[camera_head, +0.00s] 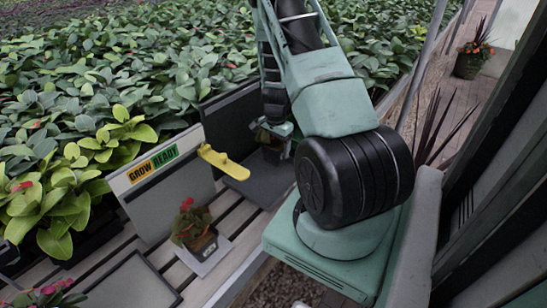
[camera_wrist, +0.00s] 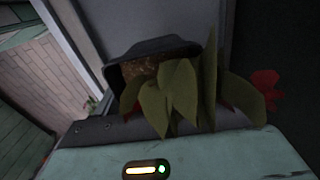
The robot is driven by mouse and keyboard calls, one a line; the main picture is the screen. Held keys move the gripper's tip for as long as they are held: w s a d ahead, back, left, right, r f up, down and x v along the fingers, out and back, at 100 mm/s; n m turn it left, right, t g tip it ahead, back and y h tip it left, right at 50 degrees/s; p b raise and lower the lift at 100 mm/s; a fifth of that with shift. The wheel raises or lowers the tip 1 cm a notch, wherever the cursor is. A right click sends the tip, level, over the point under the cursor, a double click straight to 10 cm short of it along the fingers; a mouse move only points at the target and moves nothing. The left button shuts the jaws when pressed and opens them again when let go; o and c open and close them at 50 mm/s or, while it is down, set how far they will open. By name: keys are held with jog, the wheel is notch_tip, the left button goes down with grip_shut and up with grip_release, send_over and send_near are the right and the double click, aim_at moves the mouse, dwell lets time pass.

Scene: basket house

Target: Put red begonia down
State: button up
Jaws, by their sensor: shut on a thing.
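My gripper (camera_head: 276,130) is shut on a potted red begonia at the dark upright panel, over a dark grey pad (camera_head: 262,182). Only part of the held red begonia (camera_head: 262,137) shows in the head view. In the wrist view its dark pot (camera_wrist: 150,52), brown soil, drooping green leaves and red flowers (camera_wrist: 265,82) fill the middle, close to my gripper's body (camera_wrist: 180,155). I cannot tell whether the pot touches the pad.
A grey panel with a "GROW READY" sign (camera_head: 153,164) stands left of the second plant. A yellow object (camera_head: 223,162) is at its right edge. A dense green plant bed (camera_head: 120,70) lies behind. An empty grey pad (camera_head: 135,284) is at the lower left.

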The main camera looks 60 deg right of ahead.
aim_at(275, 146)
jog(key=shift+f+p, duration=0.35)
jog(key=shift+f, duration=1.9)
jog(key=o, duration=1.1)
jog(key=shift+f, duration=0.1)
jog(key=shift+o, duration=0.2)
notch_tip(275, 146, up, 12)
jog(key=shift+r+b, duration=0.1)
jog(key=shift+b, duration=1)
